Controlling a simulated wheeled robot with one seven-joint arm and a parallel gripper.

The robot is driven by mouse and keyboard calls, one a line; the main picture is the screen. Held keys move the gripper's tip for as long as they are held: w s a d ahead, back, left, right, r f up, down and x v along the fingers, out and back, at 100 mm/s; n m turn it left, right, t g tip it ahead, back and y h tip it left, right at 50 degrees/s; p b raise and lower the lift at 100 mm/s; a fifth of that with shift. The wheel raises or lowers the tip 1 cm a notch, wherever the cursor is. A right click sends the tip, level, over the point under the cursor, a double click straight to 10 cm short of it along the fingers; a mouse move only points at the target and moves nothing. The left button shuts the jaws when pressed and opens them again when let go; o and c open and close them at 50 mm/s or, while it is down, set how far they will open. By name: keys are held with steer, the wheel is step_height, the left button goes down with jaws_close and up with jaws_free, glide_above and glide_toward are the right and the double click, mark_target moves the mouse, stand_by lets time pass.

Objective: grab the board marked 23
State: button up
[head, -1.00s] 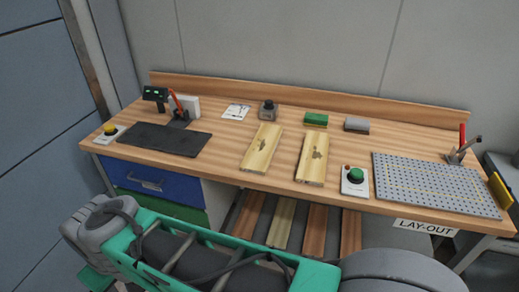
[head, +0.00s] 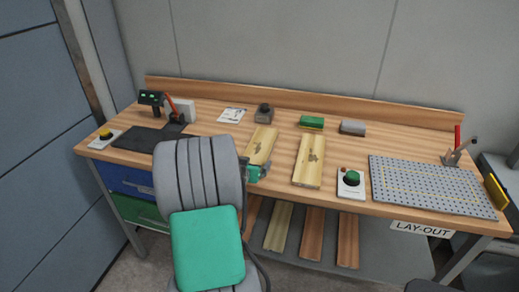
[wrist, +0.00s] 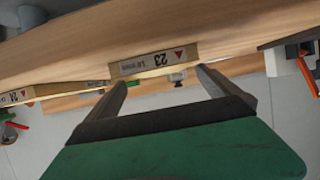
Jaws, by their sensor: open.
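The board marked 23 (wrist: 153,62) shows its labelled end face in the wrist view, with the text upside down and a red triangle. In the head view it is the left of two pale boards (head: 262,145) lying on the bench, its near end partly hidden by my arm. My gripper (wrist: 162,76) is open and empty, its two fingers pointing at that end face, one toward each side. The fingers do not appear to be around the board. In the head view my gripper (head: 254,172) is at the bench's front edge, mostly hidden behind my wrist.
A second pale board (head: 309,160) lies to the right, its label also showing in the wrist view (wrist: 17,96). A black mat (head: 140,139) is left. Several boards lie on the shelf below.

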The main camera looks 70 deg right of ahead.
mark_target(255, 158)
steer(key=x, duration=0.3)
steer(key=shift+d+f, duration=0.2)
steer(key=shift+d, duration=0.1)
steer(key=shift+c, duration=0.4)
steer(key=shift+w+r, duration=0.1)
steer(key=c, duration=1.4)
